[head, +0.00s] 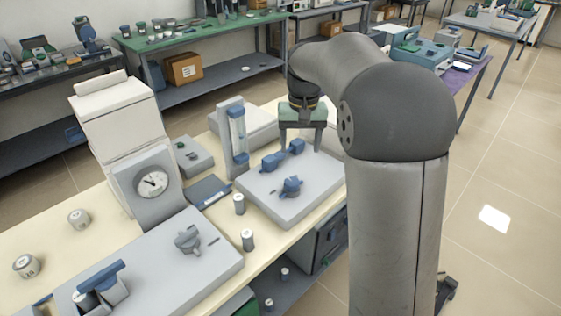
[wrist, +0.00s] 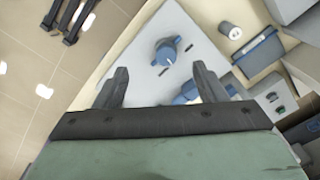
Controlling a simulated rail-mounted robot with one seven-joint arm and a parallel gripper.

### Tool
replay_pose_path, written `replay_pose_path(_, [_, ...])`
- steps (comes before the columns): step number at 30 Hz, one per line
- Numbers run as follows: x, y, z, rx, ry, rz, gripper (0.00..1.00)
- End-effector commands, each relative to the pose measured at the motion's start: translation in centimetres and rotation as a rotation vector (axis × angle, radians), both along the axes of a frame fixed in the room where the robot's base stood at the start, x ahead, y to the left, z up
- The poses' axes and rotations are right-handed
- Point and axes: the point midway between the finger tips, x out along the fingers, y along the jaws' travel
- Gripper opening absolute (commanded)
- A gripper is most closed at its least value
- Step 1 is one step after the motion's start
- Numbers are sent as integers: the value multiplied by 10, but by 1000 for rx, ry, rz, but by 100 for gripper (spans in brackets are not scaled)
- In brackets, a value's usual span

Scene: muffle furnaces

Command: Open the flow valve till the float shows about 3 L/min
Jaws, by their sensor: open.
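The flow meter (head: 237,130) is an upright blue-framed unit with a clear tube, at the back left of a light grey panel (head: 255,187). Its float is too small to read. A blue round knob (head: 291,187) with a grip bar, likely the flow valve, sits on the panel; in the wrist view it is the knob (wrist: 167,52) with a white mark. A second blue fitting (head: 283,154) lies behind it, partly covered by a finger in the wrist view (wrist: 188,94). My gripper (head: 302,150) is open and empty above the panel's back right part, apart from the knob.
A white furnace with a dial gauge (head: 152,182) stands left. A second grey panel (head: 175,262) with a grey knob (head: 188,239) is at the front left. Small cylinders (head: 239,204) stand between the panels. The bench's right edge is close to the panel.

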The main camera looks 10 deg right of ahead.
Motion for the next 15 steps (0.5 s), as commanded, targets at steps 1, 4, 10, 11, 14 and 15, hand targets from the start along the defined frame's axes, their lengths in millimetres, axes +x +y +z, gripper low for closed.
replay_pose_path(1, [21, 0, -1, -5, 4, -8, 65])
replay_pose_path(4, [46, -1, -1, -10, 3, -19, 65])
replay_pose_path(10, [60, -1, -8, -14, 4, -24, 65])
replay_pose_path(11, [60, -1, -11, -14, 5, -24, 65])
replay_pose_path(14, [59, -1, -25, -14, 6, -24, 65])
replay_pose_path(15, [59, -1, -32, -14, 7, -24, 65])
